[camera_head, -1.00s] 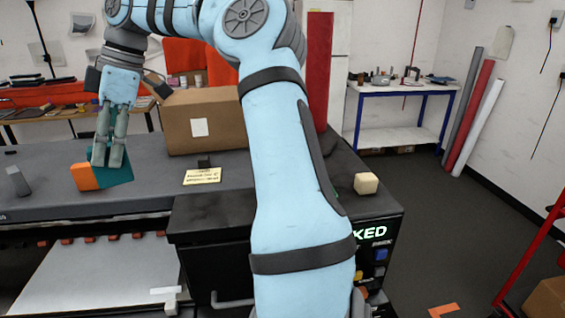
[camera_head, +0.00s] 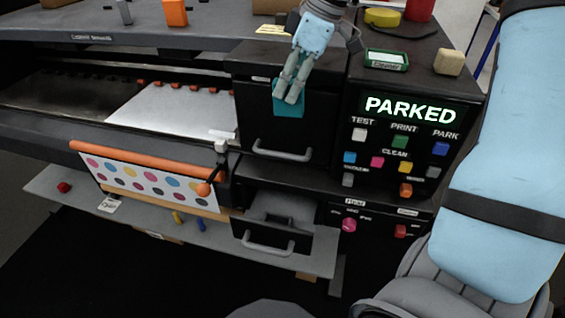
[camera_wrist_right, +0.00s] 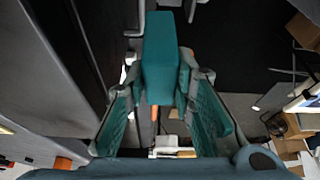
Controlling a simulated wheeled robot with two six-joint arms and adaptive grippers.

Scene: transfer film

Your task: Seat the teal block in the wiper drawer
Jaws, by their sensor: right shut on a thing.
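My right gripper (camera_head: 291,84) comes down from the top of the head view, shut on the teal block (camera_head: 288,104). It holds the block in front of the black cabinet face, above the upper drawer handle (camera_head: 282,152). In the right wrist view the teal block (camera_wrist_right: 160,58) is between the fingertips of my right gripper (camera_wrist_right: 162,80). Below, a small black drawer (camera_head: 285,232) with a grey handle stands pulled out, with a grey recess inside. I cannot read a label that names it the wiper drawer. My left gripper is out of view.
An orange block (camera_head: 175,13) and a grey block (camera_head: 124,12) stand on the printer top. A lit control panel (camera_head: 402,120) reading PARKED is right of the gripper. An orange roller with a dotted print (camera_head: 145,180) is left of the open drawer. Open space lies before the drawer.

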